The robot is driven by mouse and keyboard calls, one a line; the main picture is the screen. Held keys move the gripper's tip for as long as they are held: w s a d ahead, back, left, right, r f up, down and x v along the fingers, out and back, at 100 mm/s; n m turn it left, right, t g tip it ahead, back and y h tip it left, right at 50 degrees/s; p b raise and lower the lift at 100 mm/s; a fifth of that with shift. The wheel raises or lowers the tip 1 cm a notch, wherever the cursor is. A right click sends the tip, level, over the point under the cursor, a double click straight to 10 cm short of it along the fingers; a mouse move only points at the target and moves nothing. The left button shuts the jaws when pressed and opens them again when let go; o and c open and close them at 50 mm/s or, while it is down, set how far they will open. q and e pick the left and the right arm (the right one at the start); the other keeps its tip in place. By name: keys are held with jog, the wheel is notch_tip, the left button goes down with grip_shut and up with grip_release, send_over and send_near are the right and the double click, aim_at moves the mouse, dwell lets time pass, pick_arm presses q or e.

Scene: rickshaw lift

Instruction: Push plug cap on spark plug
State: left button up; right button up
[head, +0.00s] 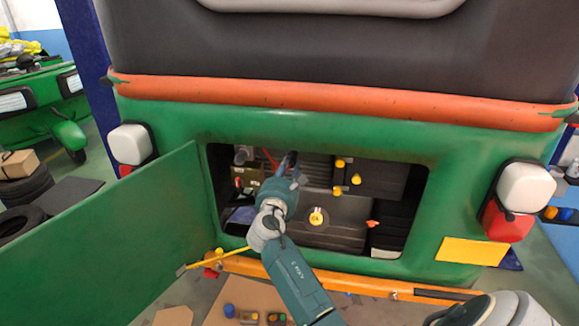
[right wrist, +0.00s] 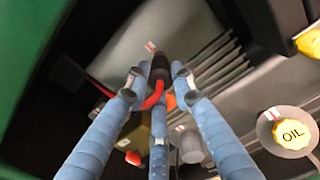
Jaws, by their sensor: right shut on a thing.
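The black plug cap (right wrist: 160,68) with its red cable (right wrist: 153,97) is between the fingertips of my right gripper (right wrist: 160,80) in the right wrist view. The gripper is shut on it. A small white and red piece (right wrist: 150,46) shows just beyond the cap's far end. I cannot tell whether it is the spark plug, or whether the cap touches it. In the head view my right gripper (head: 289,164) reaches into the upper left-middle of the open engine bay. The red cable (head: 269,157) shows beside it there. The cap is hidden in that view.
The green vehicle's hatch (head: 140,235) stands open at the left. A yellow oil cap (head: 317,217) and several yellow knobs (head: 356,179) lie to the gripper's right in the bay. An orange bumper bar (head: 330,280) runs below the opening. Dark ribbed engine parts surround the fingers.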

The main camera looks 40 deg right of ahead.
jog(key=shift+w+d, duration=0.3)
jog(key=shift+d, duration=0.05)
dwell(1.1)
jog(key=o, duration=1.1)
jog(key=shift+o, duration=0.2)
jog(key=shift+c, duration=0.6)
jog(key=shift+s+a, duration=0.35)
jog(key=shift+a, duration=0.1)
jog(key=v, duration=0.7)
